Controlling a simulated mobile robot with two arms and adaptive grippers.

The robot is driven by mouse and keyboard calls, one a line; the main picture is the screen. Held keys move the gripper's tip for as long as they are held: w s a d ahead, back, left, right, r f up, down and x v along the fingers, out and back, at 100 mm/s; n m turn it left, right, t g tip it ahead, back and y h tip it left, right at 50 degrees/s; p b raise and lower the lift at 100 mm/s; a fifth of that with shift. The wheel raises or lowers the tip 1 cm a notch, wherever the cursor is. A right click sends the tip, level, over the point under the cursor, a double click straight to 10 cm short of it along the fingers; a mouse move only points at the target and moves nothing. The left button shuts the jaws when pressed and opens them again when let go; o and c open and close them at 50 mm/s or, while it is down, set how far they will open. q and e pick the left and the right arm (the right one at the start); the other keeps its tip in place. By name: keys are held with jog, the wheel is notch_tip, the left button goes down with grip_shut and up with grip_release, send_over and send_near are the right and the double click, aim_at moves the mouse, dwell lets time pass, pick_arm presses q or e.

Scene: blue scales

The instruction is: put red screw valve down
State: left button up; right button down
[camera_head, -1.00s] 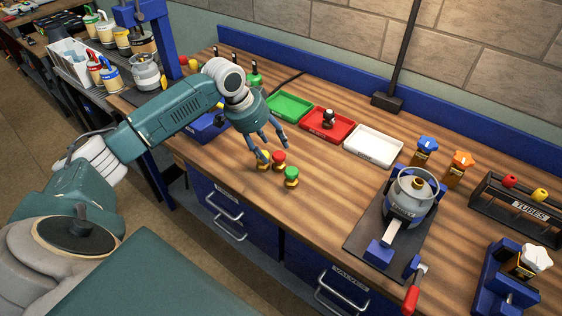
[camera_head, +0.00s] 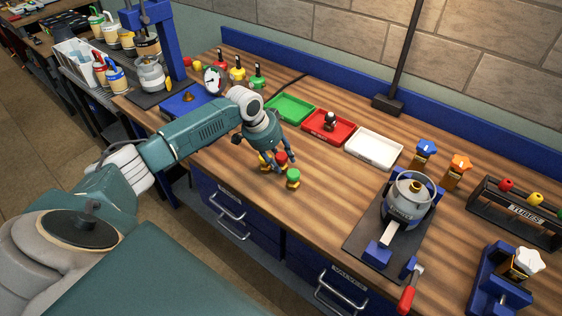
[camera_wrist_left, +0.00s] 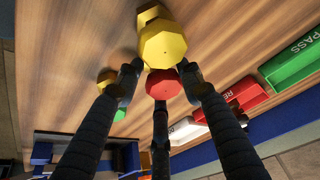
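The red screw valve (camera_head: 281,158) stands on the wooden bench between a yellow-topped valve (camera_head: 264,160) and a green-topped valve (camera_head: 293,174). My left gripper (camera_head: 281,163) is low over this group, its fingers spread around the red valve. In the left wrist view the red cap (camera_wrist_left: 163,84) lies between the three fingers, with two fingertips close beside it; contact is unclear. The yellow cap (camera_wrist_left: 163,46) is just above it there and hides part of it. The green cap (camera_wrist_left: 120,115) is partly behind a finger. My right gripper is not in view.
Green (camera_head: 289,109), red (camera_head: 328,126) and white (camera_head: 374,149) trays lie behind the valves; the red one holds a dark-bodied part. A grey canister (camera_head: 408,198) stands in a fixture to the right. Bare bench lies between the valves and the fixture.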

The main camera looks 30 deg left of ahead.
aim_at(281, 156)
pick_arm(q)
grip_shut()
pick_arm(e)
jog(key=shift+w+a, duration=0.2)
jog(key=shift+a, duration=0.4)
